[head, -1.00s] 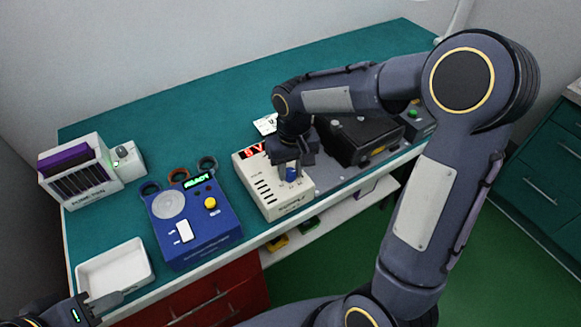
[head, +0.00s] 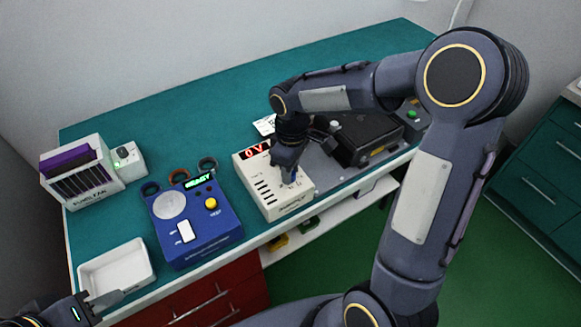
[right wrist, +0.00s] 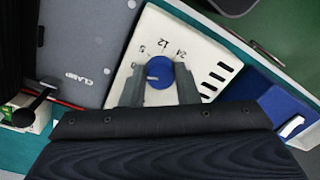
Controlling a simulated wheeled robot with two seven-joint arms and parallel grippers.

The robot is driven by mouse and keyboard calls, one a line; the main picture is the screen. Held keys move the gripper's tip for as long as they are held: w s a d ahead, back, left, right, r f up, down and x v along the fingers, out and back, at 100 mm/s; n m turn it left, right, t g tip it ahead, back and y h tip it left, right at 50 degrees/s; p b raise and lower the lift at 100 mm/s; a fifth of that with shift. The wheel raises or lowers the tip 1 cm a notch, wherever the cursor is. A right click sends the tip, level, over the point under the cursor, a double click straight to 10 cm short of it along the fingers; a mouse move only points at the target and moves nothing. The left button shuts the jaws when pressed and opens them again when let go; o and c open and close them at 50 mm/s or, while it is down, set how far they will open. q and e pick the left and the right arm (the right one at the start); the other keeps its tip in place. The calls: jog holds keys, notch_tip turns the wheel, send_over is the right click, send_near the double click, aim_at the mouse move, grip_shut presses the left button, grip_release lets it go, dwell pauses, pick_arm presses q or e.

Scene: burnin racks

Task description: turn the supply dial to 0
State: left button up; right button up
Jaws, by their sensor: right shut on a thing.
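The supply (head: 266,198) is a cream box on the green bench, with a red display (head: 255,151) that reads 0 V. Its blue dial (right wrist: 160,84) shows in the right wrist view, with printed marks around it, among them 5, 12 and 24. The dial's light pointer line points to the left in that view. My right gripper (right wrist: 160,88) has one finger on each side of the dial and is shut on it. In the head view my right gripper (head: 288,180) mostly hides the dial. My left gripper (head: 106,300) is at the lower left, away from the supply; its jaw opening is unclear.
A blue tester (head: 193,220) with a green display stands left of the supply. A white tray (head: 116,270) lies at the front left. A rack with slots (head: 82,175) is behind it. A black clamp box (head: 362,138) stands right of the supply. The back of the bench is clear.

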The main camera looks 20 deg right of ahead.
dwell(0.3)
jog(key=o, duration=1)
jog(key=r, duration=0.7)
jog(key=shift+w+d+r, duration=0.15)
jog(key=shift+w+r, duration=0.05)
jog(key=shift+r, duration=0.2)
